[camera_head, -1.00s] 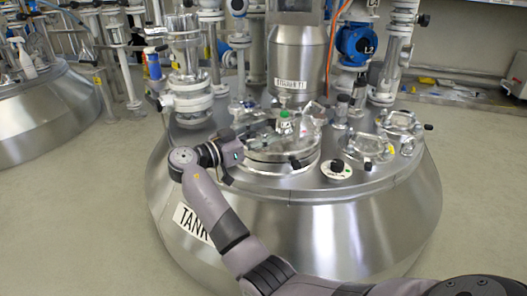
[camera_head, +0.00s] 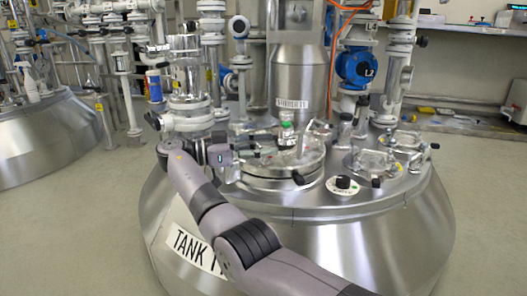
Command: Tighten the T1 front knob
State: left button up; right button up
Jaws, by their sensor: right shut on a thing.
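The steel tank T1 (camera_head: 340,235) fills the middle of the head view, with a "TANK" label partly hidden by my right arm. Its round hatch lid (camera_head: 280,168) is on top. A black knob (camera_head: 298,178) shows at the lid's front edge, clear of my gripper. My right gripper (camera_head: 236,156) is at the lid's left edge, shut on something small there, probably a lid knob. The gripper hides it, so I cannot tell which knob. My left gripper is not in view.
A white dial with a black knob (camera_head: 343,185) is right of the lid. A green-capped fitting (camera_head: 286,130) stands behind the lid. Pipes and a blue L2 valve (camera_head: 357,68) rise at the back. Another tank (camera_head: 50,140) is at far left. The floor right of T1 is clear.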

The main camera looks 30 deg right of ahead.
aim_at(264, 143)
jog(key=shift+r, duration=0.2)
jog(key=o, duration=1.2)
jog(key=shift+c, duration=0.2)
jog(key=shift+f, duration=0.1)
notch_tip(264, 143, up, 10)
